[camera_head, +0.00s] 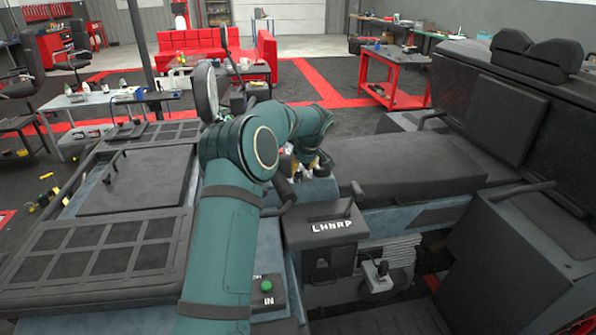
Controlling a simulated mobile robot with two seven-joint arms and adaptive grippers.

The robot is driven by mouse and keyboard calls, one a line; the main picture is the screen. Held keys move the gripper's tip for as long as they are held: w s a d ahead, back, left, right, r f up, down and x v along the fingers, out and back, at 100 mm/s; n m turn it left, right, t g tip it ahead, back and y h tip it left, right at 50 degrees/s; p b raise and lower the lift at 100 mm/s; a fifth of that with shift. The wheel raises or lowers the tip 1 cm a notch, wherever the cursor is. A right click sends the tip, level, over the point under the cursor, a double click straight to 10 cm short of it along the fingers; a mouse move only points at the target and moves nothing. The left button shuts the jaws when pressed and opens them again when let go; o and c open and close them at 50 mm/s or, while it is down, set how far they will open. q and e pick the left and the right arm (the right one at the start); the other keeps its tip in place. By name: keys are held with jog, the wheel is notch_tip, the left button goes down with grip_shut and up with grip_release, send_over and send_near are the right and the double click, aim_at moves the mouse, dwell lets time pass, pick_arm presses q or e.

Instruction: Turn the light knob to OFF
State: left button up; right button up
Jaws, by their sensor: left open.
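My left arm rises from the bottom and bends at the middle of the head view. Its far end points down with my left gripper (302,168) over the area behind the dark lever box. The gripper is small and partly covered by my arm, but its jaws are open. I cannot make out the light knob; it may be hidden behind my arm or gripper. A panel with a green button (266,286) and partly covered lettering, "IN" among it, lies right of my upper arm. My right gripper is out of view.
A dark box marked "LHNRP" (325,240) stands just in front of the gripper. A small stick lever (378,277) is lower right. A dark seat (400,165) lies to the right. A grated panel (100,250) is at left. Red sofas and a red workbench (395,75) stand far back.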

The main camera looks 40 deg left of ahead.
pick_arm(q)
jog(key=shift+a+f, duration=0.2)
jog(key=shift+f, duration=0.2)
grip_shut()
jog(key=m, duration=0.2)
jog(key=m+t, duration=0.1)
jog(key=m, duration=0.1)
jog(key=shift+t+h, duration=0.3)
